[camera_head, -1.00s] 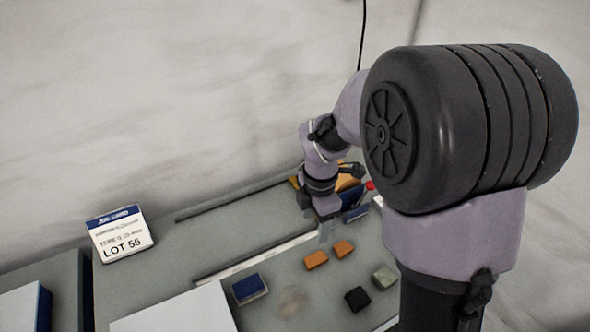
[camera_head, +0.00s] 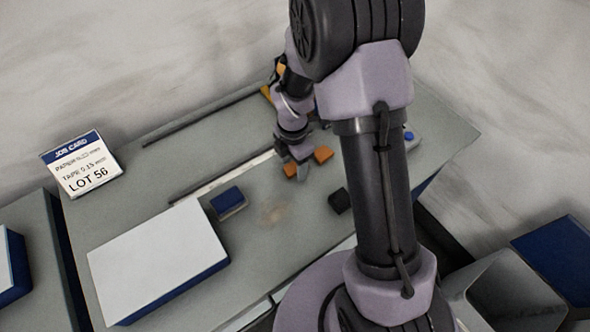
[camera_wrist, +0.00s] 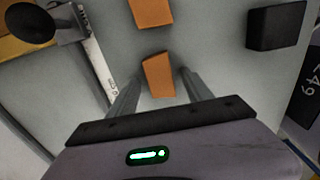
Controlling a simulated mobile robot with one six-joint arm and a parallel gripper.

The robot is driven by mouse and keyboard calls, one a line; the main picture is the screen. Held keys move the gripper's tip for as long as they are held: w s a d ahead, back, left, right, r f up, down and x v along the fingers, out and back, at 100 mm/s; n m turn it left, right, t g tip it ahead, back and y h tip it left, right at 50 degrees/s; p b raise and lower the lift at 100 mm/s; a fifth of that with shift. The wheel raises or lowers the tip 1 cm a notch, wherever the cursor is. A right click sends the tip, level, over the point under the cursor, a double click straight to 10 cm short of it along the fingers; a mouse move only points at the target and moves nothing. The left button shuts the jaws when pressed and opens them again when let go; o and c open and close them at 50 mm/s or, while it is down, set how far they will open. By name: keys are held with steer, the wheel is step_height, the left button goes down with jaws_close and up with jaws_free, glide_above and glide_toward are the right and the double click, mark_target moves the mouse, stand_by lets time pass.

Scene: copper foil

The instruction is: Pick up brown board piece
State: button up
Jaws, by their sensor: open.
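Two orange-brown board pieces lie on the grey table. One piece (camera_wrist: 158,77) sits between the spread fingers of my gripper (camera_wrist: 160,80) in the wrist view, with a gap to each finger. The other piece (camera_wrist: 151,12) lies just beyond it at the top edge; an orange-brown piece also shows in the head view (camera_head: 323,154). My gripper (camera_head: 301,172) is open, low over the table beside the pieces in the head view. There the fingers and arm largely hide the nearer piece. I cannot tell how high the fingertips are.
A black block (camera_wrist: 275,26) lies right of the pieces. A metal ruler (camera_wrist: 98,62) lies to the left. A blue-topped block (camera_head: 228,200) and a large white box (camera_head: 155,258) stand further left. A job card (camera_head: 82,163) is at the back left.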

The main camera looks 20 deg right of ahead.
steer(key=shift+r, duration=0.15)
steer(key=shift+c, duration=1.1)
jaws_close()
